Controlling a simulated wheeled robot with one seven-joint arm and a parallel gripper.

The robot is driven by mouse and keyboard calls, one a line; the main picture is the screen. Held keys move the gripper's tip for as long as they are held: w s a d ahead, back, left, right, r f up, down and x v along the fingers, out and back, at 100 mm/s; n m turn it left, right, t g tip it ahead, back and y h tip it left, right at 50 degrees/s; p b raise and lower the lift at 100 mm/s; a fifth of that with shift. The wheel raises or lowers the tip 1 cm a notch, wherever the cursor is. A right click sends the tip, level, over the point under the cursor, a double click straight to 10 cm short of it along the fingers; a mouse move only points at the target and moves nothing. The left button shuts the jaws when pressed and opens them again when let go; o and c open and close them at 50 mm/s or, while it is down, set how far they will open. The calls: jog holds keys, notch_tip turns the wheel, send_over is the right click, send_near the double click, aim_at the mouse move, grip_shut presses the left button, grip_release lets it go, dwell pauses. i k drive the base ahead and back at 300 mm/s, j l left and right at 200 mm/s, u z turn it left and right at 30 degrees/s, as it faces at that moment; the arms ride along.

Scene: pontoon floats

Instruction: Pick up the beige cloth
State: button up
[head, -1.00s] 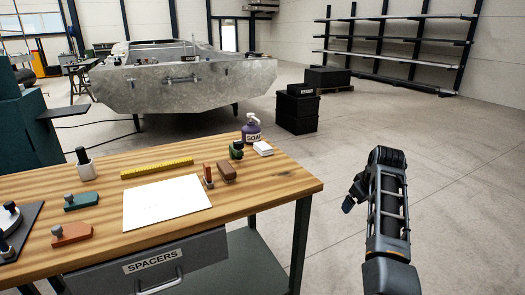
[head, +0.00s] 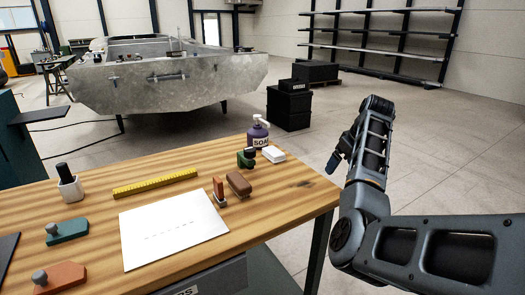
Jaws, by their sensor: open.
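A small pale, off-white, flat folded-looking thing (head: 273,155) lies on the wooden bench near its far right edge, right of the soap bottle; it is the only thing that looks like the beige cloth, though its material is hard to tell. My gripper (head: 334,162) shows only partly as a dark tip beside my raised arm. It is off the bench's right side, apart from the pale thing and empty as far as shows. My forearm hides much of it.
Near the pale thing stand a purple soap bottle (head: 258,132), a dark green object (head: 246,158), a brown block (head: 238,184) and an orange-brown upright piece (head: 219,190). A white sheet (head: 173,228) and yellow ruler (head: 155,183) lie left on the bench (head: 283,207). Floor to the right is open.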

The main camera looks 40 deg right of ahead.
aim_at(275, 156)
jog(key=i, duration=0.95)
